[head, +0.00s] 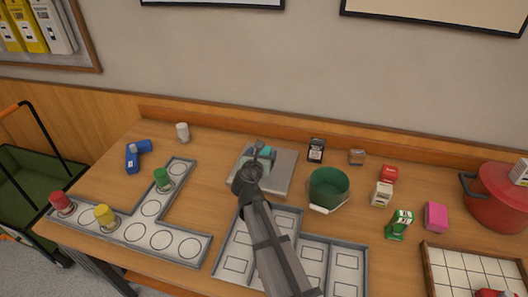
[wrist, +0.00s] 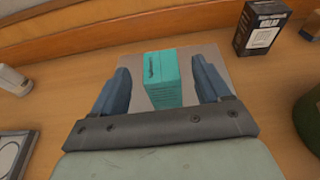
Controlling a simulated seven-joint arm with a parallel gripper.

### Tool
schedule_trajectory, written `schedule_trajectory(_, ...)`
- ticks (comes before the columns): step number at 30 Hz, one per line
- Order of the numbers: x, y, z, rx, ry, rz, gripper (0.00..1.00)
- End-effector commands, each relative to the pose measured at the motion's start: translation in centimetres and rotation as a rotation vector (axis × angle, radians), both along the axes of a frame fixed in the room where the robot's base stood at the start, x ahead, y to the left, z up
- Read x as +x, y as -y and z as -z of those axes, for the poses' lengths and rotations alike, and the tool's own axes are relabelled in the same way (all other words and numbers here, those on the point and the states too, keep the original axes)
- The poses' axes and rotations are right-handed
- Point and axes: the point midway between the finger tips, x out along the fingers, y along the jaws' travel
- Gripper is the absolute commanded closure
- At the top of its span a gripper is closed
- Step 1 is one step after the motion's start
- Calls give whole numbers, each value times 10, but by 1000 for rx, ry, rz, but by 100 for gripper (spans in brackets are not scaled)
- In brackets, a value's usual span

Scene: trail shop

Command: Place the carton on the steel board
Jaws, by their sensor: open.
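A teal carton (wrist: 162,78) stands on the grey steel board (wrist: 208,54) in the wrist view. In the head view the steel board (head: 286,172) lies near the back of the table, and only a little of the teal carton (head: 267,152) shows past my gripper (head: 260,150). My gripper is open, with one finger on each side of the carton. A gap shows between each finger and the carton in the wrist view. The carton's base is partly hidden by my gripper.
A black box (head: 316,150) and a green pot (head: 328,188) stand right of the board. A white cylinder (head: 183,132) and a blue object (head: 136,155) lie left. Grey compartment trays (head: 230,232) are in front. Several small boxes and a red pot (head: 497,200) fill the right.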

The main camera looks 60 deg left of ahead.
Motion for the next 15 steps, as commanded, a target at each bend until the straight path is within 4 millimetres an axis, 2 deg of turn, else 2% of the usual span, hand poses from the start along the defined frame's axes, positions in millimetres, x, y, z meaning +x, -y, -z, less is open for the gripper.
schedule_trajectory(1,-8,11,-4,0,0,-1,24)
schedule_trajectory(6,-29,32,-13,1,0,-1,24)
schedule_trajectory(15,-52,55,-23,0,0,0,24)
